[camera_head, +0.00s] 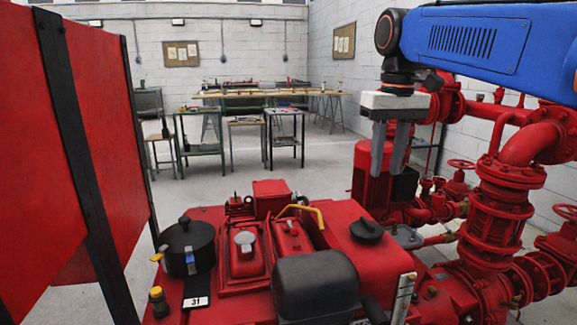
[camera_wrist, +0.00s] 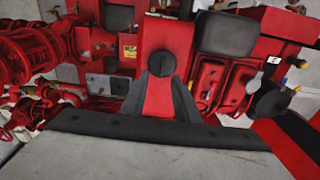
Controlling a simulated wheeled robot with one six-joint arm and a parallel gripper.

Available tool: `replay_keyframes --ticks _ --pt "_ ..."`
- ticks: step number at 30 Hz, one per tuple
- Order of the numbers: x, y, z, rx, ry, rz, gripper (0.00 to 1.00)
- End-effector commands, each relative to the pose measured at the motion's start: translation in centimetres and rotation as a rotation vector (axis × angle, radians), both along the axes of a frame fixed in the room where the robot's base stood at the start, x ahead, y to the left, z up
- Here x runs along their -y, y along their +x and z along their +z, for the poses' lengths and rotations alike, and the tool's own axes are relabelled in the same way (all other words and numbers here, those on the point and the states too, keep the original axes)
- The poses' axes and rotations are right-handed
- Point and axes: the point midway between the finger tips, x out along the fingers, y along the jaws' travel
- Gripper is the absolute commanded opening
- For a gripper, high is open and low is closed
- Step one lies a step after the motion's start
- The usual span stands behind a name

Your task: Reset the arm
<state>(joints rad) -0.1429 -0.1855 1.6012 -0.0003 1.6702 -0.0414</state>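My gripper (camera_head: 387,170) hangs from my blue arm at the upper right of the head view, pointing down above the red pumpset. Its two grey fingers are apart with a gap between them, and nothing shows in the gap in that view. In the wrist view the fingers of my gripper (camera_wrist: 160,80) frame part of the red engine below, with a round black cap (camera_wrist: 161,63) beyond the tips. The same black cap (camera_head: 367,230) shows on the red engine (camera_head: 345,218) in the head view. The gripper looks empty and apart from the engine.
Red pipes and valves (camera_head: 490,210) stand close on the right, near my arm. A black cylinder (camera_head: 188,247) and a yellow handle (camera_head: 317,214) stick up from the engine. Red panels (camera_head: 70,150) stand on the left. Workbenches (camera_head: 270,95) and open floor lie behind.

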Motion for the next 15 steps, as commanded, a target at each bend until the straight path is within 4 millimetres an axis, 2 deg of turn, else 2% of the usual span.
replay_keyframes --ticks 1,11,15 --pt "0.4 -1.1 -0.8 0.014 0.002 -0.008 0.28" --pt "2.7 -6.8 -7.4 0.115 0.015 -0.06 0.28" --pt "3.5 -9.3 -10.6 0.157 0.02 -0.082 0.28"
